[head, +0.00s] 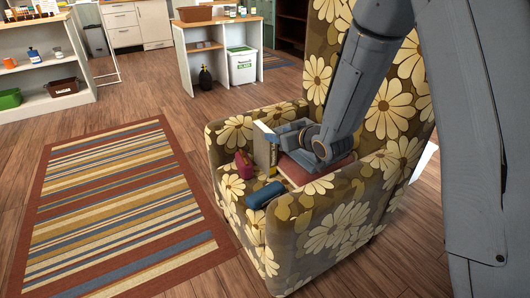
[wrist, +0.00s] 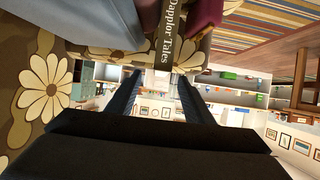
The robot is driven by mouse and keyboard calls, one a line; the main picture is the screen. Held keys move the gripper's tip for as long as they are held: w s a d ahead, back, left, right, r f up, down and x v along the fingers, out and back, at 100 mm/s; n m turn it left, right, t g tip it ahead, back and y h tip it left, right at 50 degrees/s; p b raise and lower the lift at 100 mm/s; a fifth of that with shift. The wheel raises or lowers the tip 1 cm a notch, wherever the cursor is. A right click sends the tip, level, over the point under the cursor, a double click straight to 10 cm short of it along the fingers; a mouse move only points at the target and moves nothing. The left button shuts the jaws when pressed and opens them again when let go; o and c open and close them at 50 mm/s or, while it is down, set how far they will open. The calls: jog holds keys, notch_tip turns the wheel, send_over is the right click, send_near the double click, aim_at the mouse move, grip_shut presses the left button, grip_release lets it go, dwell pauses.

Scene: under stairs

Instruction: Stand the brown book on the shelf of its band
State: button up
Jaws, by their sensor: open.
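Contact with the book cannot be told.
A red flat thing (head: 318,168) is under my arm. A white shelf unit (head: 45,72) stands far left, another (head: 205,62) behind. A striped rug (head: 120,200) covers clear floor.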

jog(key=b, duration=0.2)
send_over(265, 150)
jog(key=w, duration=0.2)
notch_tip(265, 150, down, 4)
jog(key=shift+s+d+f+y, duration=0.1)
jog(key=shift+d+y, duration=0.2)
jog(key=shift+d, duration=0.05)
grip_shut()
